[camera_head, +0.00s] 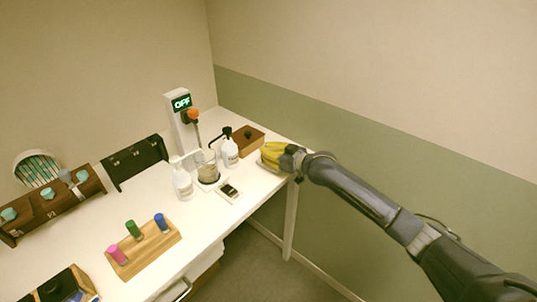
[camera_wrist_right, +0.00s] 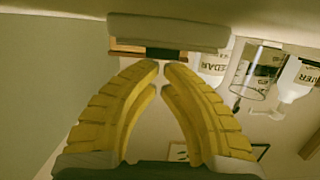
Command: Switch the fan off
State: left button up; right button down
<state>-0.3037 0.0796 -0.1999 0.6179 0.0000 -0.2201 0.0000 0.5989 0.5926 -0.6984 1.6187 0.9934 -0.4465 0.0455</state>
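A round grille, which looks like the fan (camera_head: 28,165), sits on the wall at the left, partly hidden by a rack. A white upright box (camera_head: 173,112) at the back of the table has a green display reading OFF and an orange knob-like part. My right gripper (camera_head: 266,154), with yellow fingers, is beside this box at the table's right edge. In the right wrist view its fingertips (camera_wrist_right: 161,66) nearly meet, with nothing visible between them. A pale bar (camera_wrist_right: 168,32) with a dark centre lies beyond the tips.
White bottles (camera_head: 183,184) and a glass beaker (camera_head: 207,168) stand left of my right gripper, by a small dark-screened device (camera_head: 229,191). A wooden rack (camera_head: 144,250) holds pink, green and blue vials. A dark rack (camera_head: 136,161) stands at the back edge.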

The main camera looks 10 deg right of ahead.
notch_tip(320, 180, up, 3)
jog(key=shift+f, duration=0.1)
jog(key=r+v, duration=0.1)
jog(key=v, duration=0.8)
jog(key=shift+r, duration=0.25)
jog(key=shift+s+d, duration=0.1)
